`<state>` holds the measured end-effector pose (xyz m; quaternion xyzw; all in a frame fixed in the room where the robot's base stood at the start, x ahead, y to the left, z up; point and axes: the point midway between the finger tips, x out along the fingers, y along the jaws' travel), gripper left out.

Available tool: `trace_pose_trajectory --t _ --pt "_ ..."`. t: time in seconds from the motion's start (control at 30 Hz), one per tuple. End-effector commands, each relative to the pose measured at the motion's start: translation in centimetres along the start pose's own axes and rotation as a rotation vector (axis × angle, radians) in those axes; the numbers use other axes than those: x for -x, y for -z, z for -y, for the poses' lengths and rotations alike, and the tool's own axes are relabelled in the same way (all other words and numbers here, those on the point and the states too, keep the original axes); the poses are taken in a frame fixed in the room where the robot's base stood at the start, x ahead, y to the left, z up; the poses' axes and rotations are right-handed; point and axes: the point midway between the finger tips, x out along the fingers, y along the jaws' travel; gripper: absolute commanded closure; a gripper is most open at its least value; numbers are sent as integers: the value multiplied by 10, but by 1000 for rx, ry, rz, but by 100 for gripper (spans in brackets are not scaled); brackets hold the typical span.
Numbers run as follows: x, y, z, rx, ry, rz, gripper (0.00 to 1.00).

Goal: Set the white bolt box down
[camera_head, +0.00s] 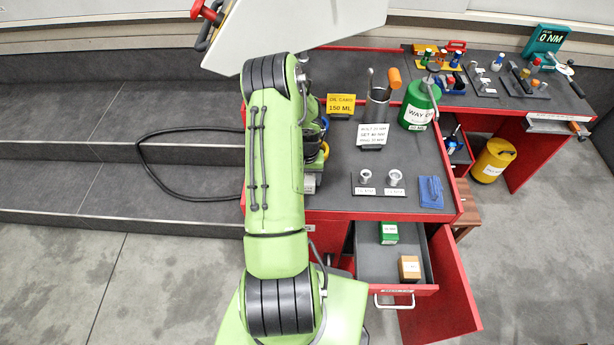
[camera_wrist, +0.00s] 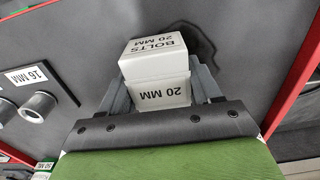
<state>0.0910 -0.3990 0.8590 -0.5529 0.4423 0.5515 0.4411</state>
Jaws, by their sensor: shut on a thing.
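The white bolt box (camera_wrist: 155,88), marked "BOLTS 20 MM", is between the two grey fingers of my gripper (camera_wrist: 158,80) in the wrist view. The gripper is shut on it. In the head view my green arm hides the box and most of the gripper; the bench top (camera_head: 430,155) shows to the right of the arm.
Sockets on a labelled plate (camera_wrist: 40,105) lie left of the box in the wrist view. An open drawer (camera_head: 370,265) holds a green box (camera_head: 388,233) and a brown box (camera_head: 409,268).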

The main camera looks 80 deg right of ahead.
Motion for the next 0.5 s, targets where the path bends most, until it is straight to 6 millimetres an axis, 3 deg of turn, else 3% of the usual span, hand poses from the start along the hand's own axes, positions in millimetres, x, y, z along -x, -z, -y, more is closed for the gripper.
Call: trace_pose_trajectory --t 0.2,0.23,0.37,0.5 --pt "-4 0 0 0 -1 0 82" --pt "-4 0 0 0 -1 1 34" --pt "-3 0 0 0 -1 1 14" --pt "-3 0 0 0 -1 1 12"
